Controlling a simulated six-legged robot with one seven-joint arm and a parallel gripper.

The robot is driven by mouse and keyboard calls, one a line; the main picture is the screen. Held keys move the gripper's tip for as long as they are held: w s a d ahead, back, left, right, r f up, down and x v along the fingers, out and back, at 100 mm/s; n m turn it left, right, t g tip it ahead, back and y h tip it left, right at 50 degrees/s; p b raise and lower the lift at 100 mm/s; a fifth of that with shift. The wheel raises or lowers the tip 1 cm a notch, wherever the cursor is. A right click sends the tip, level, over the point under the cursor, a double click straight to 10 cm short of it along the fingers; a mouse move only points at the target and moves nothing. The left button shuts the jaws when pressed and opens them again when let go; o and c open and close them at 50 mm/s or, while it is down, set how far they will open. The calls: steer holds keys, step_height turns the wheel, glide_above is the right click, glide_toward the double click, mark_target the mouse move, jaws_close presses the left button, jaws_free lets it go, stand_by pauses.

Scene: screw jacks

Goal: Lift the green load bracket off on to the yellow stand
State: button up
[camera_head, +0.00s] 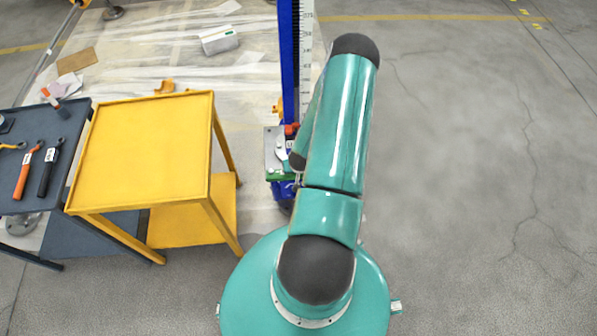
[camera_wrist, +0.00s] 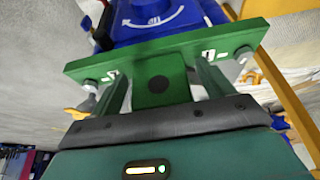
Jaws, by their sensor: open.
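The green load bracket (camera_wrist: 165,55) is a flat bar with a tab hanging toward me in the wrist view. It sits against the blue jack body (camera_wrist: 155,22). In the head view only a small green part of the bracket (camera_head: 277,176) shows beside my arm. My gripper (camera_wrist: 163,73) is open, with one finger on each side of the tab. I cannot tell whether the fingers touch it. In the head view my arm hides the gripper. The yellow stand (camera_head: 145,140) is left of the jack, and its top is bare.
A dark grey tool table (camera_head: 30,170) with orange- and black-handled tools stands left of the stand. A tall blue column with a scale (camera_head: 288,60) rises above the jack. Plastic sheeting, cardboard and papers lie behind. The concrete floor at right is clear.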

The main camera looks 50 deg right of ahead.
steer(key=shift+f, duration=0.1)
steer(key=shift+c, duration=0.2)
steer(key=c, duration=1.1)
steer(key=shift+c, duration=0.6)
steer(key=shift+w, duration=0.1)
